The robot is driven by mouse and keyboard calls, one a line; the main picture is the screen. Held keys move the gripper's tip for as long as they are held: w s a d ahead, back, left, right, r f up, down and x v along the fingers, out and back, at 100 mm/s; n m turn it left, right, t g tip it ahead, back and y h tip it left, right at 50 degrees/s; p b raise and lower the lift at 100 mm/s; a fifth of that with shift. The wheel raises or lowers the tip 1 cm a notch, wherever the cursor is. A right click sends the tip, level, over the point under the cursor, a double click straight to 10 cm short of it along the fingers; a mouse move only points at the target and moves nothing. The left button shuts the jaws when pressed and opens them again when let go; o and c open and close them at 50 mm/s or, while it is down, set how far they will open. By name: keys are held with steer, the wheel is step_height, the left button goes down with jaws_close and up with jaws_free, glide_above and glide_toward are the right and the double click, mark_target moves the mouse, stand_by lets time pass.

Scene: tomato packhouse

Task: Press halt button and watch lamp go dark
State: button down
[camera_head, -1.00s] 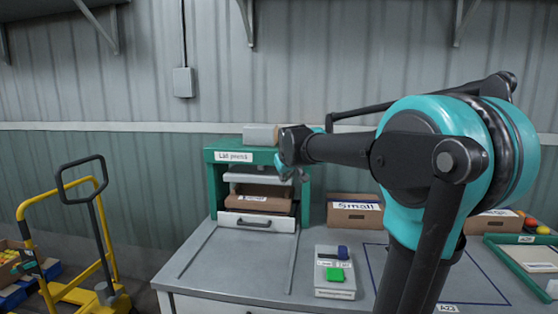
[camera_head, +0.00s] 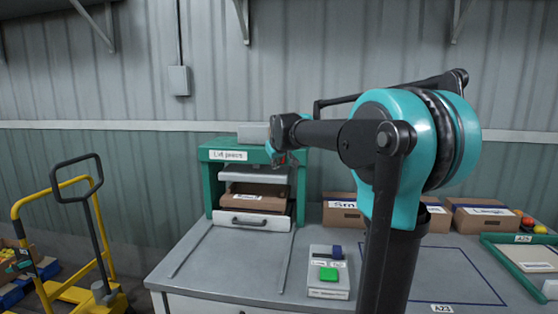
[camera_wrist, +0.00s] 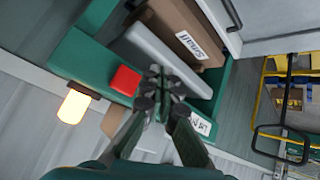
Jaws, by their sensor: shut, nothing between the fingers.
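The green lid press (camera_head: 208,178) stands at the back of the bench. In the wrist view its green frame (camera_wrist: 85,62) carries a red button (camera_wrist: 125,80), which I take as the halt button. A lamp (camera_wrist: 74,106) beside it glows warm orange-white, so it is lit. My gripper (camera_wrist: 161,82) is shut and empty, just right of the red button in the wrist view; I see no contact. In the head view my gripper (camera_head: 284,157) is at the press's upper right, where the arm hides the button and lamp.
A cardboard box (camera_head: 258,189) sits inside the press above a white drawer (camera_head: 252,221). A small control box with a green button (camera_head: 329,274) lies on the bench (camera_head: 235,262). Boxes (camera_head: 342,216) and a green-edged tray (camera_head: 507,262) are right. A yellow cart (camera_head: 65,299) stands left.

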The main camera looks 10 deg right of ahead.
steer(key=shift+w+d, duration=0.3)
steer(key=shift+w, duration=0.6)
steer(key=shift+w+d, duration=0.3)
steer(key=shift+w, duration=0.65)
steer(key=shift+w+d, duration=0.3)
steer(key=shift+w, duration=0.6)
steer(key=shift+w, duration=0.1)
steer(key=shift+w+d, duration=0.1)
steer(key=shift+w, duration=0.15)
steer(key=shift+w+d, duration=0.2)
steer(key=shift+w, duration=0.3)
steer(key=shift+s, duration=0.1)
steer(key=shift+s+a, duration=0.3)
steer(key=shift+s, duration=0.5)
steer(key=s, duration=0.1)
steer(key=s+a, duration=0.1)
steer(key=s, duration=0.2)
steer(key=shift+s+a, duration=0.3)
steer(key=shift+s, duration=0.1)
